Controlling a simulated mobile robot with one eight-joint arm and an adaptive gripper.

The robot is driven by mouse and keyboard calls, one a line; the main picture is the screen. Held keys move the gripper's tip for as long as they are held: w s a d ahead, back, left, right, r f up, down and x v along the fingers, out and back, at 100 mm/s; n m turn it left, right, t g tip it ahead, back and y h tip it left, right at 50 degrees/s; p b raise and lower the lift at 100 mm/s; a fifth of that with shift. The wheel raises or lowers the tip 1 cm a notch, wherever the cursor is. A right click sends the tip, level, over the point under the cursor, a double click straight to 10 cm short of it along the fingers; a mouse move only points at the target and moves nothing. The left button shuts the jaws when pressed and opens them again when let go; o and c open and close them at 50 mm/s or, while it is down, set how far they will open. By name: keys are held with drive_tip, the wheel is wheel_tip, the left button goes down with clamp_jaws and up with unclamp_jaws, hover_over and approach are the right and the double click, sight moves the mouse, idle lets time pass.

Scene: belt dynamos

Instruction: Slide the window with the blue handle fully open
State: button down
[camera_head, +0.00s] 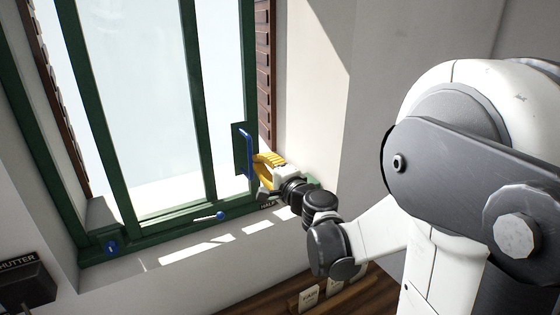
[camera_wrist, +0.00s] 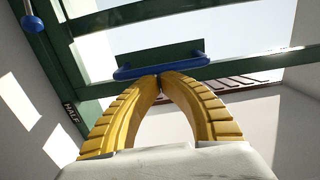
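The window (camera_head: 150,110) has a green frame and pale glass. Its blue handle (camera_head: 248,153), an upright bar on a green plate, is at the right side of the glazed part. In the wrist view the handle (camera_wrist: 160,66) runs across the upper middle. My gripper (camera_head: 262,160) has curved yellow fingers and reaches the handle from the right. In the wrist view its fingertips (camera_wrist: 160,78) meet at the near edge of the bar, at or very near contact. The fingers do not visibly wrap around the bar.
A "HALF" label (camera_head: 267,205) marks the sill. A dark box marked "SHUTTER" (camera_head: 24,282) is at lower left. A wooden surface (camera_head: 370,295) lies below.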

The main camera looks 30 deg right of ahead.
drive_tip(key=a, duration=0.6)
drive_tip(key=shift+a, duration=0.3)
drive_tip(key=shift+s, duration=0.1)
